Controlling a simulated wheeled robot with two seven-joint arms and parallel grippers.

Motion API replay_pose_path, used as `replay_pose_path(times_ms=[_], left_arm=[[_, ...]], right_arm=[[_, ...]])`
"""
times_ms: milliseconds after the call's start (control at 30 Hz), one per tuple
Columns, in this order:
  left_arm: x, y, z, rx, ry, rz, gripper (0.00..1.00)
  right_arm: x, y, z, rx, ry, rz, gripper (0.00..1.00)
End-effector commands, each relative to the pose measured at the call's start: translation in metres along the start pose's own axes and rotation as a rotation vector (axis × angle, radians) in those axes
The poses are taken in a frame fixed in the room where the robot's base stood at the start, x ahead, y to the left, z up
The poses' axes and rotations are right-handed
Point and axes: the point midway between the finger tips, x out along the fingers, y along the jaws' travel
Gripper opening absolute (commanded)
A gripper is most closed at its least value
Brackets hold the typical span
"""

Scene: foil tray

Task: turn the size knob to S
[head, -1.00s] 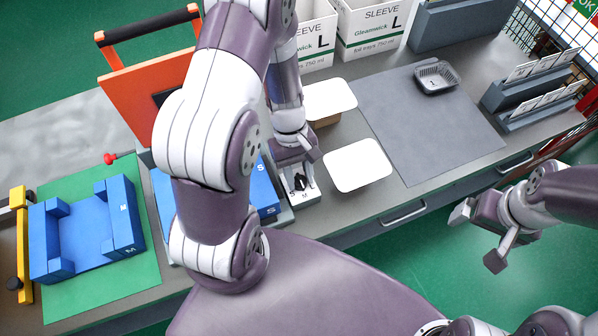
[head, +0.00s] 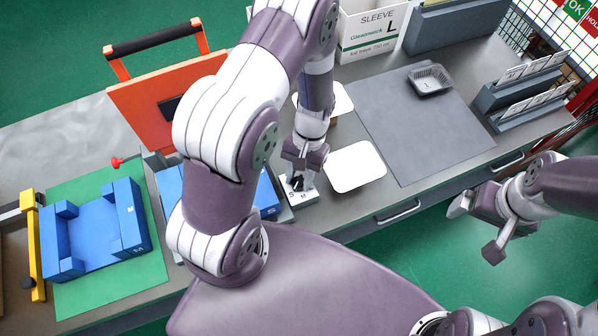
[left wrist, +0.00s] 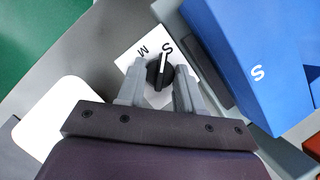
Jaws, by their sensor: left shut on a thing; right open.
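The size knob (left wrist: 158,75) is black with a white pointer line, on a white plate (left wrist: 128,55) marked M and S. In the left wrist view its pointer line points towards the S mark. My left gripper (left wrist: 160,70) is shut on the knob, one finger on each side. In the head view the left gripper (head: 299,172) is over the white plate (head: 303,198), and the knob is mostly hidden. My right gripper (head: 473,222) is open and empty, off the table's front edge at the right.
A blue block marked S (left wrist: 235,50) stands beside the plate. White lids (head: 355,167) lie to its right. A grey mat (head: 415,135) holds a foil tray (head: 430,80). A blue M form (head: 128,222) sits on a green mat at the left, near an orange-handled press (head: 170,95).

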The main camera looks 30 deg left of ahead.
Motion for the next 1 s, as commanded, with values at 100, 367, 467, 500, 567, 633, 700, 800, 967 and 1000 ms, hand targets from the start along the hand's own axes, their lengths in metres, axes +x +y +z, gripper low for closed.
replay_pose_path(times_ms=[100,367,467,500,567,633,700,800,967,1000], left_arm=[[-0.0029,0.0007,-0.0005,0.070,0.004,-0.029,0.05],[-0.0025,0.0013,-0.0008,0.171,0.005,-0.071,0.05],[-0.0025,0.0015,-0.0010,0.191,0.005,-0.080,0.05],[-0.0025,0.0015,-0.0011,0.197,0.005,-0.082,0.05],[-0.0025,0.0015,-0.0012,0.203,0.006,-0.084,0.05],[-0.0024,0.0015,-0.0013,0.208,0.006,-0.086,0.05],[-0.0024,0.0015,-0.0014,0.210,0.006,-0.087,0.05],[-0.0024,0.0015,-0.0015,0.210,0.007,-0.087,0.05],[-0.0025,0.0015,-0.0016,0.209,0.007,-0.087,0.05],[-0.0025,0.0015,-0.0016,0.209,0.007,-0.087,0.05]], right_arm=[[-0.0046,0.0000,-0.0005,0.000,0.000,0.000,0.96],[-0.0078,0.0000,-0.0009,0.000,0.000,0.000,0.96],[-0.0083,0.0000,-0.0010,0.000,0.000,0.000,0.96],[-0.0085,0.0000,-0.0010,0.000,0.000,0.000,0.96],[-0.0086,0.0000,-0.0010,0.000,0.000,0.000,0.96],[-0.0087,0.0000,-0.0010,0.000,0.000,0.000,0.96],[-0.0087,0.0000,-0.0010,0.000,0.000,0.000,0.96],[-0.0087,0.0000,-0.0010,0.000,0.000,0.000,0.96],[-0.0087,0.0000,-0.0010,0.000,0.000,0.000,0.96],[-0.0087,0.0000,-0.0010,0.000,0.000,0.000,0.96]])
